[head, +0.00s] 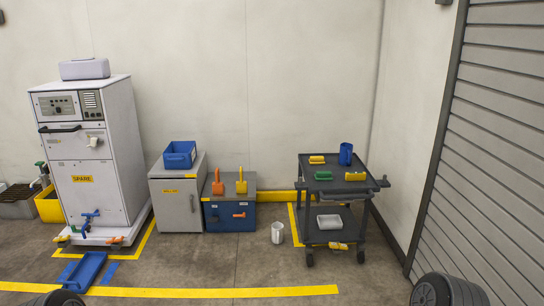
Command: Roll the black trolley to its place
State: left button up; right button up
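The black trolley (332,190) stands upright at the right, near the back wall and the corner by the slatted shutter. It has two shelves and castors. Its top holds a blue jug (346,153), a green block (323,175) and two yellow pieces (317,159). A white tray (329,221) lies on its lower shelf. A yellow floor line (293,225) runs along its left side; the trolley hides part of the floor behind it. Neither of my grippers is in view.
A white machine marked SPARE (85,160), a grey cabinet (180,200) and a blue chest (229,216) line the wall to the left. A white mug (277,233) stands on the floor left of the trolley. A blue tray (82,272) lies front left. The middle floor is clear.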

aim_at(311, 235)
jog(key=i, duration=0.65)
jog(key=i+z, duration=0.15)
jog(key=i, duration=0.45)
jog(key=i+j, duration=0.15)
jog(key=i, duration=0.5)
jog(key=i+j+z, duration=0.1)
jog(key=i, duration=0.55)
jog(key=i+j+z, duration=0.2)
jog(key=i, duration=0.2)
jog(key=i+j+z, duration=0.15)
jog(key=i, duration=0.25)
